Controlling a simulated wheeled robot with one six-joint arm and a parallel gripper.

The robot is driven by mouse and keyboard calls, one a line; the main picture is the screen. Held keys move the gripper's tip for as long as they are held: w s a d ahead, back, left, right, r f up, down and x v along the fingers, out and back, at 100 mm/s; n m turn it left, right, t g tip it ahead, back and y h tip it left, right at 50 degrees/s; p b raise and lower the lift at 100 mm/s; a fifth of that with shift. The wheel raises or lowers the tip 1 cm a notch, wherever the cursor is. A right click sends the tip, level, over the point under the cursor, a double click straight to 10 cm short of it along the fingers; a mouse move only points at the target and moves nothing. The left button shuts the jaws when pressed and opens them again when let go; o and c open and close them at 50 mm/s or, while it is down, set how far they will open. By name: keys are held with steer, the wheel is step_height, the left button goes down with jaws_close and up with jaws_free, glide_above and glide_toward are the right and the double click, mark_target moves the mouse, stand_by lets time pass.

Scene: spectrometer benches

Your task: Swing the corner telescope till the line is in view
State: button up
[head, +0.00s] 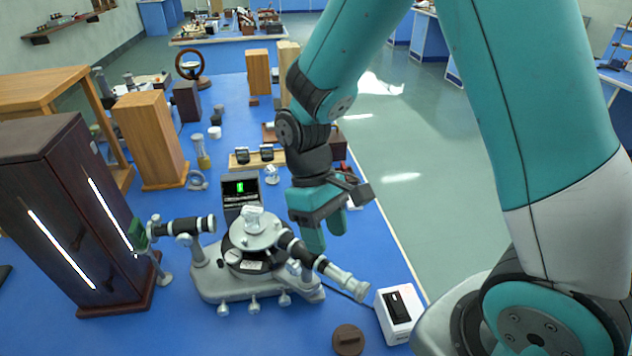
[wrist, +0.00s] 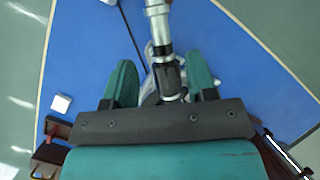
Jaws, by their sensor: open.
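The spectrometer (head: 225,283) stands on the blue bench, a grey base with a round central table. Its telescope (head: 318,264) is a black and silver tube pointing to the lower right. A second tube (head: 190,226) points left toward the dark lamp housing. My gripper (head: 325,231) hangs just above and behind the telescope. In the wrist view my gripper (wrist: 163,82) is open, its teal fingers on either side of the telescope (wrist: 160,38), with gaps visible. I cannot tell whether the fingers reach down to the tube's height. A small screen (head: 240,188) behind the spectrometer shows a green mark.
The dark wooden housing (head: 60,215) with bright slits stands at left. A white box (head: 398,312) and a brown round disc (head: 348,340) lie at the front right, near the telescope's end. Wooden blocks (head: 150,140) and small instruments fill the bench behind.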

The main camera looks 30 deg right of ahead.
steer(key=v, duration=1)
steer(key=shift+w+r+b, duration=0.15)
steer(key=shift+r+b, duration=0.15)
steer(key=s+a+r+n+t+y, duration=0.1)
steer(key=s+a+r+t+y, duration=0.1)
steer(key=s, duration=0.5)
steer(key=s+a+r+n+t+y, duration=0.1)
steer(key=s+a, duration=0.3)
steer(key=s, duration=0.4)
steer(key=shift+a+r+t+y, duration=0.15)
steer(key=shift+r+t+y, duration=0.45)
steer(key=shift+r+t, duration=0.3)
